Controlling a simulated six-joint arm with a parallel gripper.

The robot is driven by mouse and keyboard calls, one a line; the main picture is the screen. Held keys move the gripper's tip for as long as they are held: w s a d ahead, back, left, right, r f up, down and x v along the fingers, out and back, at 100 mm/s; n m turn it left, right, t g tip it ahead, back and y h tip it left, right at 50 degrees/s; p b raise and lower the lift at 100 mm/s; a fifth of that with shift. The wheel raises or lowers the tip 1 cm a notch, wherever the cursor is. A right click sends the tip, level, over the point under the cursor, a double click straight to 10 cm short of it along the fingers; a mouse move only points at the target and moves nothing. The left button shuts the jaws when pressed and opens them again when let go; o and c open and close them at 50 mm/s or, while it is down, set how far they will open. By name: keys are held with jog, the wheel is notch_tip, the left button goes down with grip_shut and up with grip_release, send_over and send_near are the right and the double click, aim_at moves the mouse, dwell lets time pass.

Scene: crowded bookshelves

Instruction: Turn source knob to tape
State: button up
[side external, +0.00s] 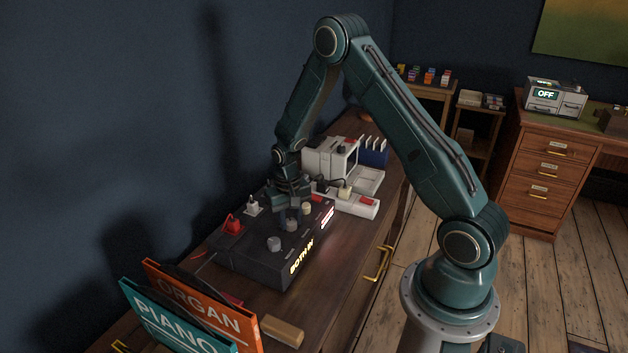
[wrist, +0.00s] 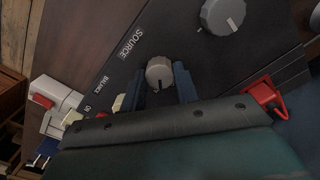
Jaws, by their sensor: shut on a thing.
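The source knob (wrist: 160,72) is a round grey knob beside the white SOURCE lettering (wrist: 131,44) in the wrist view. Its small pointer mark faces the bottom of that view. My gripper (wrist: 163,88) has its two dark blue fingers on either side of the knob and is shut on it. In the side view my gripper (side external: 291,205) points down over the black amplifier box (side external: 250,262), with the knob (side external: 291,224) just below it. The box front has a lit yellow sign (side external: 301,258) that appears to read BOTH IN.
A larger grey knob (wrist: 222,15) and a cream knob (wrist: 118,103) flank it. A red plug (side external: 232,225) and a white plug (side external: 253,206) stand at the back. Organ (side external: 205,308) and piano (side external: 175,325) sleeves stand in front; a white machine (side external: 331,157) stands behind.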

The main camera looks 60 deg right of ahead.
aim_at(290, 222)
dwell(0.4)
jog(key=o, duration=1)
jog(key=shift+c, duration=0.2)
jog(key=shift+r, duration=0.15)
notch_tip(290, 222, up, 14)
jog(key=shift+f, duration=0.2)
jog(key=shift+a, duration=0.1)
